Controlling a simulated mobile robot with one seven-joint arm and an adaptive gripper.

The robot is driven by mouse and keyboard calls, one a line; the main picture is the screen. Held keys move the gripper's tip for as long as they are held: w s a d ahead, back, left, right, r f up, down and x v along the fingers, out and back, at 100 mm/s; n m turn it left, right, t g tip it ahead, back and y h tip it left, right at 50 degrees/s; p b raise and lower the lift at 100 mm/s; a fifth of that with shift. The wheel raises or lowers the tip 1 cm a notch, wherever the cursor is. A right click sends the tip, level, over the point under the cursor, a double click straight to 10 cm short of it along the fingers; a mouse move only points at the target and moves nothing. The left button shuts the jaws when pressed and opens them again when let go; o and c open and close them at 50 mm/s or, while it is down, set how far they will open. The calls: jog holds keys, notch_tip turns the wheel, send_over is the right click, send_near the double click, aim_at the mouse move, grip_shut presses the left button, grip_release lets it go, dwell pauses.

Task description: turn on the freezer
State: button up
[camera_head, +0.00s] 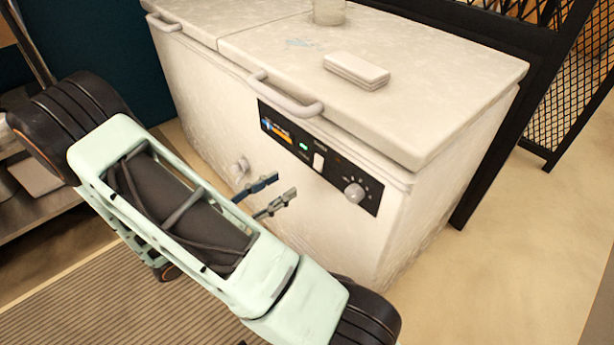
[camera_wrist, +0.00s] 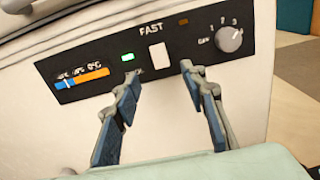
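The freezer (camera_head: 210,100) is a white chest with two lids. Its black control panel (camera_head: 318,160) is on the front. The panel carries a white switch (camera_head: 319,162) under the word FAST, a lit green light (camera_wrist: 127,58), an unlit reddish-brown light (camera_wrist: 183,21) and a round dial (camera_head: 354,193). The switch also shows in the wrist view (camera_wrist: 157,57), as does the dial (camera_wrist: 229,39). My gripper (camera_wrist: 159,73) is open and empty. In the wrist view its fingertips lie either side of and just below the switch. I cannot tell whether they touch the panel.
A stacked white block (camera_head: 357,70) and a jar (camera_head: 329,11) stand on the lids. Lid handles (camera_head: 285,97) stick out above the panel. A striped mat (camera_head: 110,300) lies on the floor, and a black mesh rack (camera_head: 570,90) stands behind. The floor at right is clear.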

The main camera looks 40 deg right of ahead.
aim_at(318, 163)
jog(key=d, duration=0.3)
jog(key=d+b, duration=0.1)
jog(key=d, duration=0.3)
jog(key=w+d+b, duration=0.1)
jog(key=d, duration=0.2)
jog(key=shift+d+f, duration=0.1)
jog(key=shift+d, duration=0.2)
jog(key=shift+c, duration=0.2)
